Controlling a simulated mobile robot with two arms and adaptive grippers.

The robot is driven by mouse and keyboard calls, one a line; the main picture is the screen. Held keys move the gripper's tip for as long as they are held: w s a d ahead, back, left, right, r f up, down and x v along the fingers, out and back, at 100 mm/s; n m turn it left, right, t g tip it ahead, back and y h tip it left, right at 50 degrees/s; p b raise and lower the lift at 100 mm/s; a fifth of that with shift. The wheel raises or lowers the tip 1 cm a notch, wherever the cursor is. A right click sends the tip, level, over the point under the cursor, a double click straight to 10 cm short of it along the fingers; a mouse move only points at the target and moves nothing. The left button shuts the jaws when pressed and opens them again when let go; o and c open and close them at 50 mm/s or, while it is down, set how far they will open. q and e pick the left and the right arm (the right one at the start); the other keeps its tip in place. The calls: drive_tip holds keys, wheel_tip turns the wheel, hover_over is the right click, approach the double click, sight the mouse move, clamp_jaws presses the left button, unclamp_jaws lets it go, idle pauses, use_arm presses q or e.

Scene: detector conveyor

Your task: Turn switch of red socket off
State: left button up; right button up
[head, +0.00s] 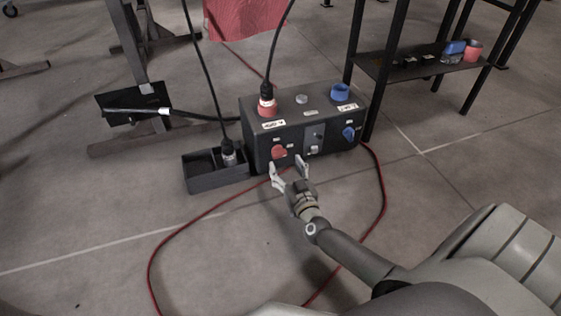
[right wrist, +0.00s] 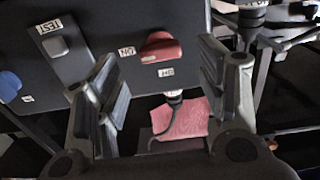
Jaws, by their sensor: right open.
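The black socket box (head: 315,125) stands on the floor. On its top is the red socket (head: 267,106) with a black plug and cable in it. The red switch (head: 278,152) is on the front face below the socket. In the right wrist view, the red switch (right wrist: 161,47) shows between the fingers, with an ON label to its left and another label below. My right gripper (head: 288,165) is open and empty just in front of the red switch. I cannot tell whether a finger touches it. My left gripper is not in view.
A blue socket (head: 341,92) and blue switch (head: 349,133) are on the box's right side. A black open bin (head: 217,182) with a plug stands to its left. A red cable (head: 152,262) loops over the floor. A black shelf (head: 425,72) stands behind right.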

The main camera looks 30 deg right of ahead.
sight(281, 156)
drive_tip(key=b+x, duration=0.2)
drive_tip(key=x, duration=0.3)
drive_tip(key=shift+w, duration=0.1)
